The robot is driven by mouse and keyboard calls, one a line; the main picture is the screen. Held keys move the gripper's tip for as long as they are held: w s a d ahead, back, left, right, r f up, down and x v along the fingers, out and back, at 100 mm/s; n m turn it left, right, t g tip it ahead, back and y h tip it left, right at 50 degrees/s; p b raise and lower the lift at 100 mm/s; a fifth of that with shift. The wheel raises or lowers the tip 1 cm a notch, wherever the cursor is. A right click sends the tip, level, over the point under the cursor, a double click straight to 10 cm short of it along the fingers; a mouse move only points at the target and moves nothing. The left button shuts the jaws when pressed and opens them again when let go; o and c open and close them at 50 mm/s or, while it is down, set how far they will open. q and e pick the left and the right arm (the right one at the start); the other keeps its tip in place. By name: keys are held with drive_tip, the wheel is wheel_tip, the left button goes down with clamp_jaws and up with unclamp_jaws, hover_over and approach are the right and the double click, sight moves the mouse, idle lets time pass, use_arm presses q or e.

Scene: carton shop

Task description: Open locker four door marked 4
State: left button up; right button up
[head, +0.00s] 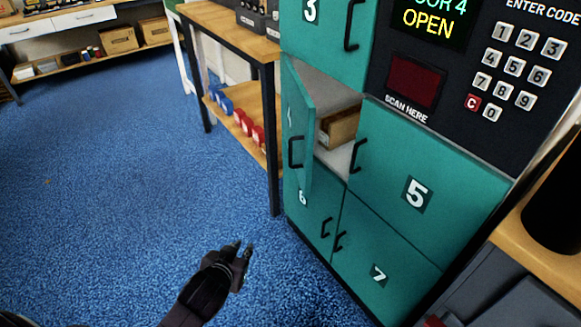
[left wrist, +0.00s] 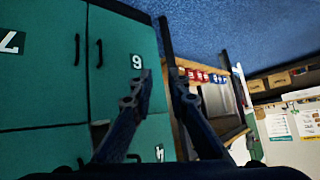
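The teal door marked 4 (head: 299,112) stands partly open in the head view, swung out on its left side. Its black handle (head: 296,152) is on the outer face. Through the gap a brown box (head: 340,127) shows inside the compartment. The number 4 (left wrist: 160,152) also shows at the bottom of the left wrist view. My left gripper (head: 243,252) is in front of the locker's lower left, below door 4 and apart from it. Its fingers (left wrist: 163,85) are spread and empty in the left wrist view. My right gripper is not in view.
The panel display (head: 428,22) reads OPEN. Shut doors 3 (head: 335,30), 5 (head: 440,180), 6 (head: 305,222) and 7 (head: 370,255) surround the open compartment. A wooden shelf unit (head: 240,45) stands left of the locker. Blue carpet (head: 110,180) is clear to the left.

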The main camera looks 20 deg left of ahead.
use_arm(q)
drive_tip(key=w+a+r+t, duration=0.2)
drive_tip(key=w+r+t, duration=0.2)
drive_tip(key=w+r, duration=0.4)
drive_tip(key=m+t+h, duration=0.3)
drive_tip(key=m+h, duration=0.4)
drive_tip(key=h, duration=0.4)
approach(290, 163)
drive_tip(key=w+r, duration=0.6)
drive_tip(key=s+a+m+g+h, duration=0.1)
drive_tip(key=s+m+g+h, duration=0.15)
drive_tip(key=g+h, duration=0.2)
drive_tip(key=shift+m+g, duration=0.25)
drive_tip(key=x, duration=0.2)
drive_tip(key=b+x, duration=0.1)
drive_tip(key=x, duration=0.2)
drive_tip(key=f+x, duration=0.1)
drive_tip(key=x, duration=0.2)
drive_tip(key=shift+w+a+f+b, duration=0.1)
drive_tip(key=shift+w+a+b, duration=0.05)
drive_tip(key=shift+w+b, duration=0.2)
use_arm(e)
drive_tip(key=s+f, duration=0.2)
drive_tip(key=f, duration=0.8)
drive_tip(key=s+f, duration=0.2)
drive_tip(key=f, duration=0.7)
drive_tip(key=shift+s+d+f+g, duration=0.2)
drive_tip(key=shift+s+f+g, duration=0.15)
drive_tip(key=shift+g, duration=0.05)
